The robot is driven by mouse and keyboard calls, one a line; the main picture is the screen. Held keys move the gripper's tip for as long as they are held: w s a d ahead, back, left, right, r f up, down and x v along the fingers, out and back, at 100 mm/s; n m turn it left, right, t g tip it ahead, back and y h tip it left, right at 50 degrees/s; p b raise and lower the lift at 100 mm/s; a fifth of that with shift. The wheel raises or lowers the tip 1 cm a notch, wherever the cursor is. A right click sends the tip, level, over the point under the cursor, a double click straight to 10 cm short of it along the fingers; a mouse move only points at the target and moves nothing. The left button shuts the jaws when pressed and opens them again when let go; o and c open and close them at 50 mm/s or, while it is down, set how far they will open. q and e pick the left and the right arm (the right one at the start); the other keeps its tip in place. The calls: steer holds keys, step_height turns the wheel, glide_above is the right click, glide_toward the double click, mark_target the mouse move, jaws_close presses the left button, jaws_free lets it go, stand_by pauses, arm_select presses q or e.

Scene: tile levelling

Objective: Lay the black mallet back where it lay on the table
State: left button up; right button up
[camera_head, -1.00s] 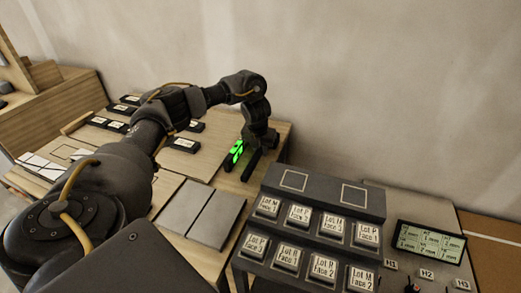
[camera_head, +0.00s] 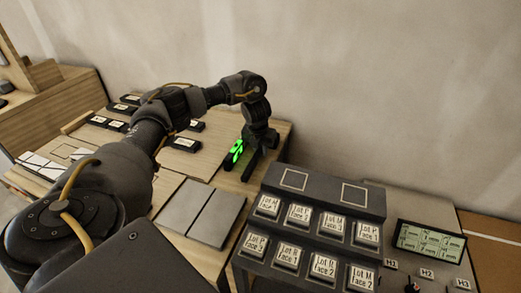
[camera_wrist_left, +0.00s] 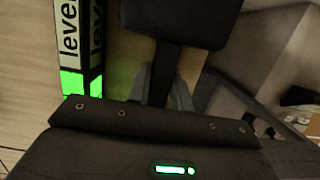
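The black mallet shows in the left wrist view, its dark block head (camera_wrist_left: 178,22) at the top and its handle (camera_wrist_left: 160,75) running down from it. My left gripper (camera_wrist_left: 165,95) has one grey finger on each side of the handle, close against it, and seems shut on it. In the head view my left gripper (camera_head: 258,165) is low over the table's (camera_head: 205,258) far right part, beside a green-lit level (camera_head: 235,152). The mallet is hard to tell from the dark gripper there. Whether the mallet touches the table is unclear. My right gripper is not in view.
The level also shows at the left of the left wrist view (camera_wrist_left: 70,40). Grey tiles (camera_head: 215,218) lie nearer on the table. A dark rack (camera_head: 325,205) of labelled blocks and a display (camera_head: 430,241) stand to the right. Several black labelled pieces (camera_head: 184,144) lie behind my arm.

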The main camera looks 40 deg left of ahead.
arm_select(q)
steer(key=o, duration=0.5)
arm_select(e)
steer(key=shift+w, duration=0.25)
arm_select(q)
steer(key=p+v, duration=0.1)
steer(key=v, duration=0.3)
steer(key=shift+r+p, duration=0.4)
steer(key=shift+r, duration=0.05)
steer(key=p+v, duration=0.1)
steer(key=v, duration=0.3)
steer(key=shift+s+r, duration=0.1)
steer(key=shift+r, duration=0.15)
steer(key=shift+s+r+p, duration=0.15)
steer(key=shift+r+p, duration=0.25)
steer(key=shift+r, duration=0.2)
steer(key=shift+s+d+r, duration=0.1)
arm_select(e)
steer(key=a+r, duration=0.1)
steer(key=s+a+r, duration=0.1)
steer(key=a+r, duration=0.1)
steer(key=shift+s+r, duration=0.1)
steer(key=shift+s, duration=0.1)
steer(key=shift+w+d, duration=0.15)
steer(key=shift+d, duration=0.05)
